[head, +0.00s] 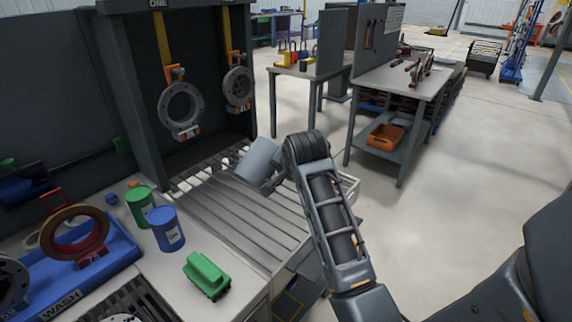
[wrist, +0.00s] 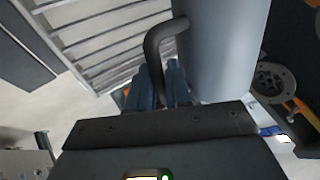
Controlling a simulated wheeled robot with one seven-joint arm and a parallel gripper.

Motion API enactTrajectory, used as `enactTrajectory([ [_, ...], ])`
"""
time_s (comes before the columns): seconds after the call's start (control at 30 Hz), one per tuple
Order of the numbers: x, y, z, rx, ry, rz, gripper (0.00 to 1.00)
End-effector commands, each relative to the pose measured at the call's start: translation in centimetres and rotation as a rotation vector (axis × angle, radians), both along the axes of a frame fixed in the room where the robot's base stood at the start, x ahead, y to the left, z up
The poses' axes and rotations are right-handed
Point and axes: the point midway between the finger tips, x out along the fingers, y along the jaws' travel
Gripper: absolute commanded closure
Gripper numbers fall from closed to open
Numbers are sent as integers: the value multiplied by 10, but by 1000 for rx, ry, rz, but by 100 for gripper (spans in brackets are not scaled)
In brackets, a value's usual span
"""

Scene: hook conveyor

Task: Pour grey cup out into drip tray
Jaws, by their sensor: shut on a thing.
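The grey cup (head: 259,161) is tilted and held in the air above the slatted drip tray (head: 232,217) in the head view. My gripper (head: 280,180) is shut on the cup's dark handle. In the wrist view, my gripper's blue fingers (wrist: 160,87) close around the handle (wrist: 157,45), and the cup's smooth grey wall (wrist: 222,50) is to the right. The tray's slats show in the wrist view (wrist: 105,38) at upper left. The cup's inside is hidden, and no liquid shows.
A green can (head: 140,204), a blue can (head: 166,230) and a green block-like object (head: 206,274) stand on the bench left of the tray. A blue WASH tray (head: 105,258) holds rings. Flanged rings (head: 181,108) hang behind the tray. Open floor (head: 470,150) lies right.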

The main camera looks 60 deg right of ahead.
Motion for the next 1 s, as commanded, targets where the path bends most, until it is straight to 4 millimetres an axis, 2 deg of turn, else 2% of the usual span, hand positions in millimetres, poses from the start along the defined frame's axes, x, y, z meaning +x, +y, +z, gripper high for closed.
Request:
enactTrajectory([
  [0.37, -1, -4, 2, 160, -40, -1, 100],
  [0.47, -2, -9, -2, 279, -75, -7, 100],
  [0.7, -3, -17, 8, 486, -123, -2, 100],
  [1.0, -5, -21, 14, 610, -150, 0, 100],
])
